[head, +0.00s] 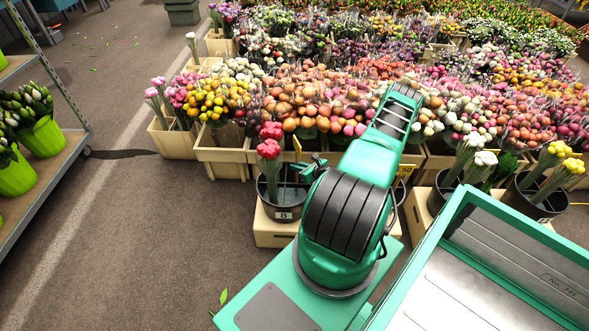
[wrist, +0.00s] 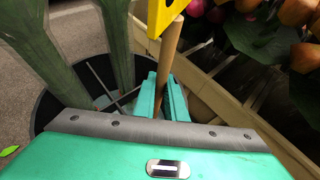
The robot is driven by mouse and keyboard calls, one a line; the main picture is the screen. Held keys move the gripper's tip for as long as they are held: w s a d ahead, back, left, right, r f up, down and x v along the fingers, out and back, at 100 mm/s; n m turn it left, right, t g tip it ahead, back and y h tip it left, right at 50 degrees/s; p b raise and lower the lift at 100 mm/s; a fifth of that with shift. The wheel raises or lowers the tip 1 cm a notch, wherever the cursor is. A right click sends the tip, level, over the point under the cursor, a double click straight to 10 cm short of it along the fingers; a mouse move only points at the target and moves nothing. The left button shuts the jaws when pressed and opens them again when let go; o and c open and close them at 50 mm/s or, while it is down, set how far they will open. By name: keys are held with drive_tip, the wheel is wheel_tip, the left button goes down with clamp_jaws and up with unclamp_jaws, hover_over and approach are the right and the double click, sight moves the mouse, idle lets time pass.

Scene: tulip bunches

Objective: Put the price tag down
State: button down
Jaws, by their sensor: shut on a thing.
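The price tag is a yellow card on a wooden stick; in the wrist view the card (wrist: 158,14) is cut off by the top edge. My gripper (wrist: 165,97) is shut on the stick below the card. In the head view the price tag (head: 297,146) stands upright beside the red tulips, and my gripper (head: 307,170) is over the right side of a black bucket (head: 284,210). Bunches of red tulips (head: 269,148) stand in that bucket. The lower end of the stick is hidden by my gripper.
The bucket stands on a pale wooden crate (head: 270,236). Another yellow tag (head: 405,169) shows right of my arm. Crates full of flowers fill the back. More black buckets (head: 540,207) stand at right. Grey floor (head: 120,230) is open at left, beside a shelf rack (head: 50,185).

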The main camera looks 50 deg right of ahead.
drive_tip(key=shift+f, duration=0.1)
drive_tip(key=c, duration=1.8)
unclamp_jaws()
drive_tip(key=d+v, duration=0.1)
drive_tip(key=v, duration=1.1)
drive_tip(key=shift+a, duration=0.5)
